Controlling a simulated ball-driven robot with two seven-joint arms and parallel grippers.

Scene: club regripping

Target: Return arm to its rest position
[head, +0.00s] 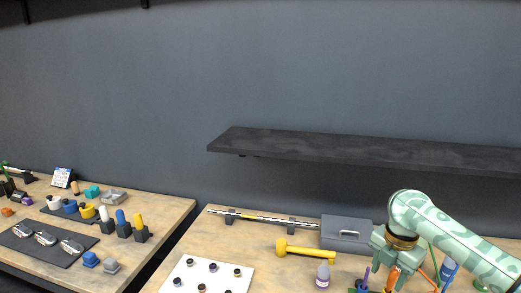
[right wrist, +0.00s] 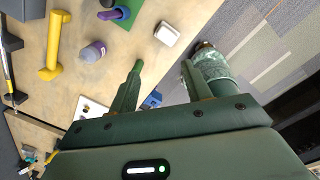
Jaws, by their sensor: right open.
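My right arm comes in from the right in the head view, and its gripper (head: 384,277) hangs low over the right-hand table near the bottom edge. In the right wrist view the two dark green fingers are apart, with nothing held between the fingertips (right wrist: 162,66). Below the gripper in the head view are small blue, green and orange items, partly hidden by it. A long, thin club shaft (head: 262,217) lies across two dark stands at the back of this table. My left gripper is not in view.
A white board (head: 230,269) holds several dark pieces. A dark shelf (head: 370,149) juts out above. A gap separates the left table (head: 165,213).

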